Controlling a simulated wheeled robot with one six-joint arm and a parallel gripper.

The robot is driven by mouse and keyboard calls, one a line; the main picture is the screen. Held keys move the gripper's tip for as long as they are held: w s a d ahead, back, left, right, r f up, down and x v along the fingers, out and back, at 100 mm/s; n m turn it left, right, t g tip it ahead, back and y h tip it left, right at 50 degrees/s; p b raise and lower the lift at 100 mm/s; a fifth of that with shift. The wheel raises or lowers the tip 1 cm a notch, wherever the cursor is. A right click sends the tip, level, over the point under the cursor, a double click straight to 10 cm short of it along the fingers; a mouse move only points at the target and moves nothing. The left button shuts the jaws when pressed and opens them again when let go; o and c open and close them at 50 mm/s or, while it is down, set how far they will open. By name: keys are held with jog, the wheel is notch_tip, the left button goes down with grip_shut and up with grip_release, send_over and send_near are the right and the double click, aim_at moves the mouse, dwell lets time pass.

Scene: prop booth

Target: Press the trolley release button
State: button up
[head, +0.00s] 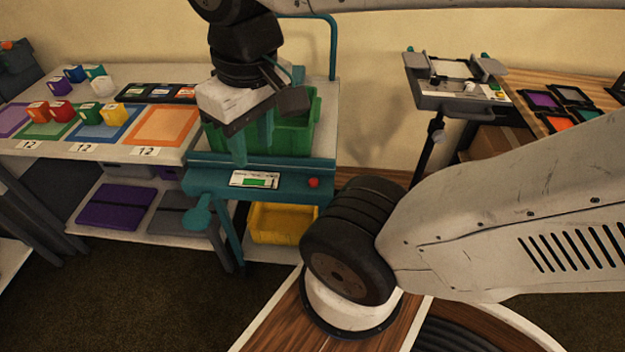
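The teal trolley (285,201) stands near the centre of the head view, against the wall. A small red button (313,182) sits at the right end of its front panel, with a white and green label plate (254,180) to its left. I take the red one as the release button. My gripper (252,152) hangs above the trolley, fingers pointing down, up and to the left of the button and apart from it.
A yellow bin (283,223) sits low on the trolley. A table (170,155) with coloured mats and blocks stands left. A tray on a stand (455,100) and a wooden table (536,84) are right.

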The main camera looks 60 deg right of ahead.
grip_shut()
dwell(1.9)
